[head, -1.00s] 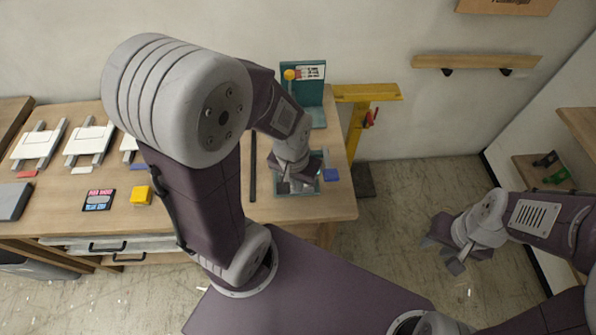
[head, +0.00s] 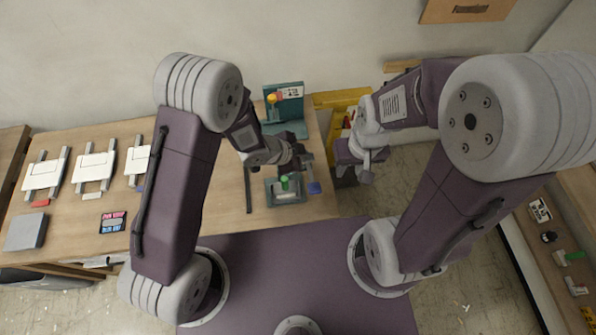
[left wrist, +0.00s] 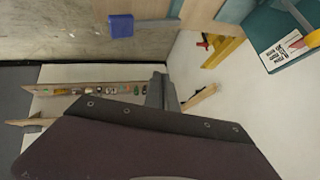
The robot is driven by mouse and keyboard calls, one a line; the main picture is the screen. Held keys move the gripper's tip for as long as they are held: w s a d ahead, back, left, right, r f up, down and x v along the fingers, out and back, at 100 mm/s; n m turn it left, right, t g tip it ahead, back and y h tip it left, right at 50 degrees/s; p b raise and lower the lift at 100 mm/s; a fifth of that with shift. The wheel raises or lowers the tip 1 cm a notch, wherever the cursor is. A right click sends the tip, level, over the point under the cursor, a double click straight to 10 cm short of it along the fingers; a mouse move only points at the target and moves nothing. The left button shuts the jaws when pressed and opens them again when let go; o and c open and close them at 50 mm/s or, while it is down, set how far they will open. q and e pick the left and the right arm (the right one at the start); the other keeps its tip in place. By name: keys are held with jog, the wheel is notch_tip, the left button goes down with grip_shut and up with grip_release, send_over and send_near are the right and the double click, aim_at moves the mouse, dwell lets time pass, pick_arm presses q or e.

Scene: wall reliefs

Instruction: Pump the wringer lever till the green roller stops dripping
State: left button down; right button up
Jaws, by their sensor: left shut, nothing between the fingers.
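A teal stand (head: 284,118) with an upright back panel and a yellow ball knob (head: 272,98) is at the table's back right. A small label is on its panel. In the left wrist view the teal panel (left wrist: 262,28) shows at top right, with an orange tip at the edge. A green piece (head: 284,182), perhaps the roller, sits over a teal tray in front. Drips cannot be made out. My left gripper (head: 300,160) is shut and empty, just above the green piece. My right gripper (head: 354,174) is open and empty, beyond the table's right edge.
A dark bar (head: 248,188) lies left of the tray. White frames (head: 94,166) are at the left.

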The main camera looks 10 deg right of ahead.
aim_at(311, 186)
pick_arm(q)
jog(key=shift+s+d+r+g, duration=0.1)
jog(key=shift+s+d+g, duration=0.05)
jog(key=shift+s+d, duration=0.3)
jog(key=shift+s+d+g, duration=0.15)
jog(key=shift+s+d, duration=0.05)
jog(key=shift+s, duration=0.35)
pick_arm(e)
jog(key=shift+s+d+r, duration=0.25)
jog(key=shift+r, duration=0.35)
jog(key=shift+w, duration=0.1)
